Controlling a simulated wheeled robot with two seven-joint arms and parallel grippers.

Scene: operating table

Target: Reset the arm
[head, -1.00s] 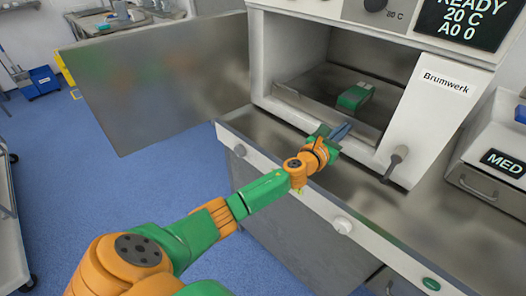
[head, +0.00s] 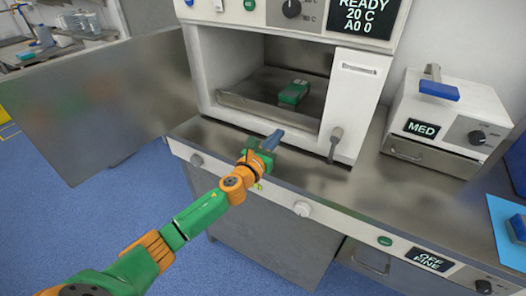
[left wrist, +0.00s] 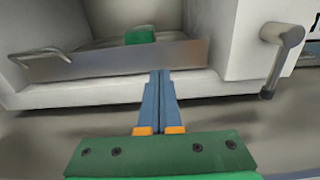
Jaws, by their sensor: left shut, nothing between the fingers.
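My left arm, orange and green, reaches in from the lower left in the head view. Its gripper (head: 272,141) is over the counter, just in front of the open chamber of the white Brumwerk machine (head: 357,100). In the left wrist view the two blue-grey fingers (left wrist: 160,92) lie together, shut and empty, pointing at the chamber's front. A green block (head: 293,93) with a grey end sits on the tray inside the chamber, apart from the gripper; it also shows in the left wrist view (left wrist: 140,37). My right gripper is not in view.
The machine's large door (head: 95,110) stands open to the left. A lever handle (head: 335,143) sticks out right of the opening. A white sealer-like device marked MED (head: 448,115) stands at the right. The counter (head: 370,190) in front is mostly clear.

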